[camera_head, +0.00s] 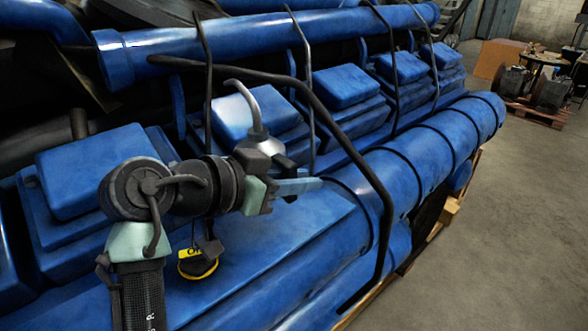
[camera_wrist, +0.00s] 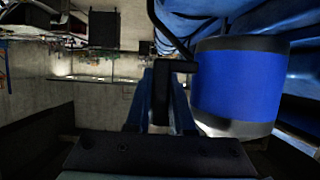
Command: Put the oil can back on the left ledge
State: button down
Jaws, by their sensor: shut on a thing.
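The oil can shows in the head view as a silver cone top (camera_head: 257,122) with a thin curved spout; most of its body is hidden behind my gripper (camera_head: 275,186). In the wrist view the can's blue body (camera_wrist: 238,84) with dark bands is to the right of my gripper (camera_wrist: 160,98). The fingers are closed on the can's black handle (camera_wrist: 176,68). The can is beside the fingers and appears held above the flat blue ledge (camera_head: 285,238) of the engine. I cannot tell whether the can's base touches anything.
A black and yellow cap (camera_head: 197,265) sits on the ledge below my wrist. Black hoses, such as one long hose (camera_head: 370,165), cross the engine close to my gripper. A thick blue pipe (camera_head: 425,150) runs along the right. The floor (camera_head: 500,240) at right is clear.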

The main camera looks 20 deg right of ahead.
notch_tip(320, 180, down, 6)
jog(key=b, duration=0.3)
jog(key=shift+b, duration=0.3)
jog(key=shift+f+b, duration=0.5)
jog(key=shift+f, duration=0.1)
jog(key=shift+a+f+b, duration=0.1)
jog(key=shift+b, duration=0.2)
jog(key=shift+f+b, duration=0.9)
jog(key=shift+f, duration=0.2)
jog(key=c, duration=0.7)
grip_release()
jog(key=shift+s, duration=0.1)
jog(key=shift+f, duration=0.1)
